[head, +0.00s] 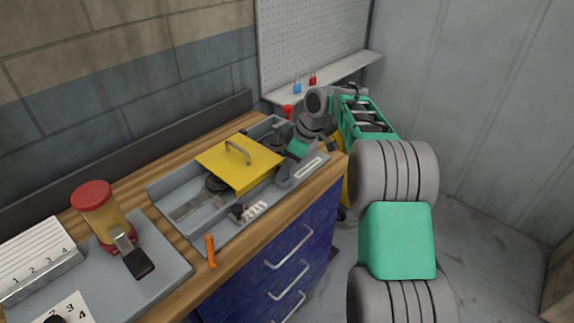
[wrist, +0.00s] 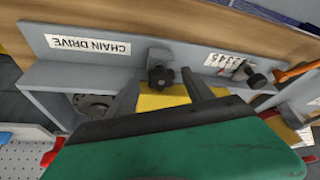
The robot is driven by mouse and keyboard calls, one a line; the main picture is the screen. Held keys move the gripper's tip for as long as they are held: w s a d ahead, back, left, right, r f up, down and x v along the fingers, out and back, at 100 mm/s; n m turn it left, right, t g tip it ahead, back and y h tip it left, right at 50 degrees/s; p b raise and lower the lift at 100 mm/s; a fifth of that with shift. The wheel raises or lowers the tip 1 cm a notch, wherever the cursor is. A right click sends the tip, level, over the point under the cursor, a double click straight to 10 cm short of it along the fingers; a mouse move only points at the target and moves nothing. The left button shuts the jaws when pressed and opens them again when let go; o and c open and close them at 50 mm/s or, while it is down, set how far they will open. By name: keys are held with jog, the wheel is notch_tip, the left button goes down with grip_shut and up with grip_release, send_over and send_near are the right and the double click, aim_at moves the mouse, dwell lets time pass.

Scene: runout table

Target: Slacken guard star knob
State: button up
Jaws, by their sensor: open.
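A black star knob (wrist: 161,77) sits on a small bracket at the grey housing's wall, beside the yellow guard (wrist: 165,100). In the wrist view my gripper (wrist: 160,80) is open, one finger on each side of this knob; I cannot tell if either touches it. In the head view the yellow guard (head: 227,172), with a grey handle, lies over the grey housing (head: 167,190).
A second dark knob (wrist: 257,79) stands beside a numbered label; it also shows in the head view (head: 237,211). A CHAIN DRIVE label (wrist: 88,46) is on the housing. An orange tool (head: 210,250) lies near the bench edge. A red-capped jar (head: 97,208) stands left.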

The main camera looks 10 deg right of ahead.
jog(key=p+v, duration=0.1)
jog(key=v, duration=0.6)
jog(key=shift+r, duration=0.4)
